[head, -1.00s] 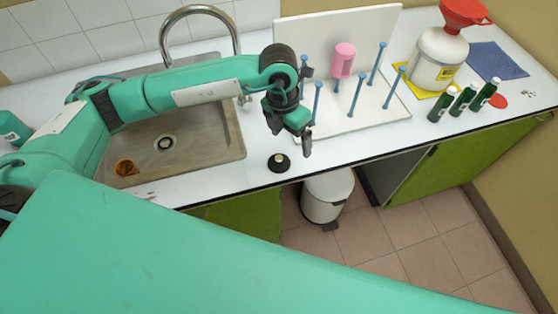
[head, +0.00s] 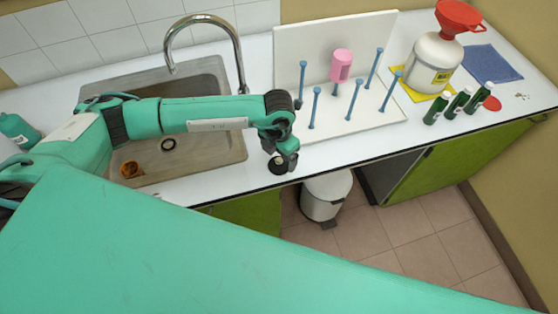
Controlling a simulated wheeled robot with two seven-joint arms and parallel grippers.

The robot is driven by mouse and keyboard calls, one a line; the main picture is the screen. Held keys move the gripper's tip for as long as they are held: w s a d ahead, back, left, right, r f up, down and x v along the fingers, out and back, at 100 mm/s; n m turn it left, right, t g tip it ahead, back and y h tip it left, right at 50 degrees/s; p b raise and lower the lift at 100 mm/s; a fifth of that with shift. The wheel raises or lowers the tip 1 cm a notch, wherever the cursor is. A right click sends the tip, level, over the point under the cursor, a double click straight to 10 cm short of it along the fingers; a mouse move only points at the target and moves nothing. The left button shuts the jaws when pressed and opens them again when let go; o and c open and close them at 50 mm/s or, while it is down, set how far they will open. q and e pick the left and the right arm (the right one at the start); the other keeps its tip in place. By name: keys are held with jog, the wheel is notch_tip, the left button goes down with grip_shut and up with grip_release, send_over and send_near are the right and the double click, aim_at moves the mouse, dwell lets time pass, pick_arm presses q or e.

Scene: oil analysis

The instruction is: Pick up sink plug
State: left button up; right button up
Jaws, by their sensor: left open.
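The sink plug (head: 277,168) is a small round black piece on the white counter, near its front edge and just right of the sink. My left gripper (head: 284,163) is over the plug, pointing down, and partly covers it. The left gripper is open; whether its fingers stand around the plug or above it cannot be told from this angle. The grey sink (head: 215,155) lies to the left under my left arm, with its drain (head: 168,144) and a brown round object (head: 131,169) in it. My right gripper is not in view.
A white drying rack (head: 345,118) with blue pegs and a pink cup (head: 341,66) stands right of the plug. Further right are green bottles (head: 459,103) and a white jug (head: 433,62) with a red funnel. A chrome tap (head: 207,20) rises behind the sink. A white bin (head: 325,197) stands below.

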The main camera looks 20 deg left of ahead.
aim_at(279, 160)
pick_arm(q)
notch_tip(279, 160, down, 2)
jog(key=shift+d+p, duration=0.1)
jog(key=shift+p, duration=0.4)
jog(key=shift+f, duration=0.6)
jog(key=c, duration=1.1)
jog(key=shift+r, duration=0.1)
jog(key=shift+r+b, duration=3.05)
jog(key=shift+r, duration=6.9)
